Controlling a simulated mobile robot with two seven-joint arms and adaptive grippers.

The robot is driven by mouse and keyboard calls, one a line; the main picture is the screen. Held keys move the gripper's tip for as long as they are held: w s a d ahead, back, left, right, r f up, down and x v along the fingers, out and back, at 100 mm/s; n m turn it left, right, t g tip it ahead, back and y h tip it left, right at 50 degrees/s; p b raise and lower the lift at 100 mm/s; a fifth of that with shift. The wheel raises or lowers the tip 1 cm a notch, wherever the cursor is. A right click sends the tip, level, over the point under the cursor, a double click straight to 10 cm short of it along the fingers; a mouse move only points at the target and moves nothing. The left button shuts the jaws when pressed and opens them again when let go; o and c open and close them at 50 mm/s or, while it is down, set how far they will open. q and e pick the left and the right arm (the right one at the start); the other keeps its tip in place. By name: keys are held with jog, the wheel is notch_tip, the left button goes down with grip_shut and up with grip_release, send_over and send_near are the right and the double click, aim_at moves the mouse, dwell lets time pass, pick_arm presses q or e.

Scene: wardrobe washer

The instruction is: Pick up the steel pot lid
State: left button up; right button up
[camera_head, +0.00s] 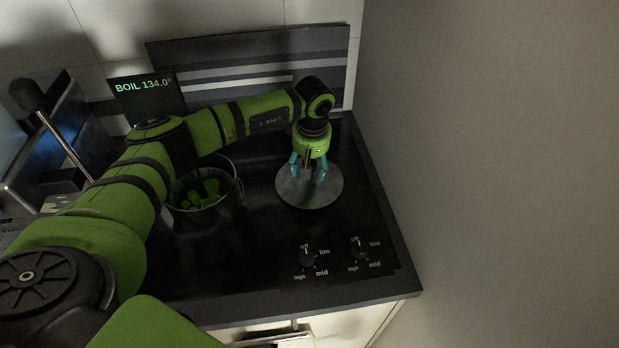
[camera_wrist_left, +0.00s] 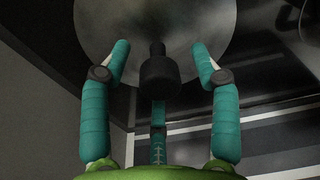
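The steel pot lid (camera_head: 310,196) is a round grey disc lying on the right part of the black cooktop. It fills the upper middle of the left wrist view (camera_wrist_left: 155,22), with its black knob (camera_wrist_left: 160,82) pointing toward the camera. My left gripper (camera_head: 308,174) is directly above the lid. In the left wrist view its teal fingers (camera_wrist_left: 160,58) stand apart on both sides of the knob, with visible gaps, and a third finger shows below it. The gripper is open and holds nothing. My right gripper is in neither view.
A pot (camera_head: 228,200) with green pieces inside stands left of the lid, partly behind my left arm. Control knobs (camera_head: 307,257) sit at the cooktop's front. A display (camera_head: 146,98) reads BOIL 134.0°. A plain wall (camera_head: 490,170) rises at the right.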

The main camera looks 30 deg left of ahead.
pick_arm(q)
grip_shut()
jog(key=shift+r, duration=0.45)
notch_tip(320, 180, up, 8)
jog(key=b, duration=0.3)
jog(key=shift+r+b, duration=0.25)
jog(key=shift+b, duration=0.15)
jog(key=shift+r, duration=0.4)
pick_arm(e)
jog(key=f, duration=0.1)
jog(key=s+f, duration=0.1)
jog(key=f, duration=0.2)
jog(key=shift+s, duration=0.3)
